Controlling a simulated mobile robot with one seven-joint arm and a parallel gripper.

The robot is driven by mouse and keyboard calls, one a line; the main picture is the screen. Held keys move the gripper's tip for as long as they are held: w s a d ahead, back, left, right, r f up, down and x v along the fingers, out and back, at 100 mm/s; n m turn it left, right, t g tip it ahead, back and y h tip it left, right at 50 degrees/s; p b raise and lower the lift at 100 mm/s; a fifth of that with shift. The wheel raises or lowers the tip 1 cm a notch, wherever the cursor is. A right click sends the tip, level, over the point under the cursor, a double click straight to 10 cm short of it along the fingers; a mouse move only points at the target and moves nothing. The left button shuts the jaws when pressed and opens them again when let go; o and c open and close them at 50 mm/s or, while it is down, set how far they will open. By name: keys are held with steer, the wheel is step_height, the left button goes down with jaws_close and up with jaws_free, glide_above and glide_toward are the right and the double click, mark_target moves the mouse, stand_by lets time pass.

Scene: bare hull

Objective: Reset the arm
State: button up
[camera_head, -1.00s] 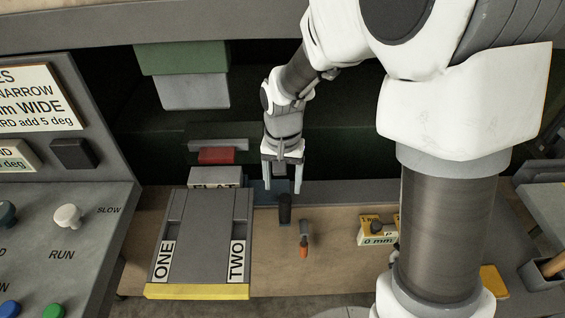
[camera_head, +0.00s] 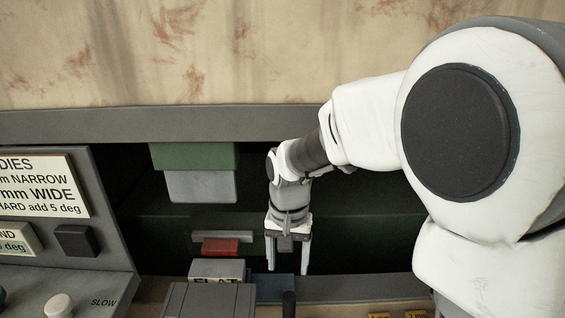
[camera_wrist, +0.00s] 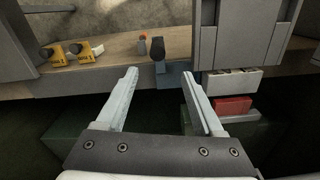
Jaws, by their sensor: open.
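My gripper (camera_head: 288,252) hangs pointing down in the head view, in front of the dark opening of the machine. Its two pale fingers are apart with nothing between them. In the wrist view my gripper (camera_wrist: 158,98) also shows open and empty. A dark upright handle (camera_wrist: 157,50) stands beyond the fingertips there, apart from them. The top of the same dark handle (camera_head: 289,303) shows at the bottom of the head view. My white and grey arm fills the right of the head view.
A red block (camera_head: 220,246) and a grey block marked FLAT (camera_head: 217,268) sit left of my gripper. Green and grey blocks (camera_head: 193,157) hang above them. A control panel (camera_head: 70,270) with signs stands at left. Yellow-marked pieces (camera_wrist: 72,52) lie on the bench (camera_wrist: 115,45).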

steer(key=s+d+r+n+t, duration=0.2)
steer(key=s+d+r+t, duration=0.3)
steer(key=s+d+r, duration=0.7)
steer(key=s, duration=0.3)
steer(key=shift+d+t, duration=0.25)
steer(key=shift+t, duration=0.05)
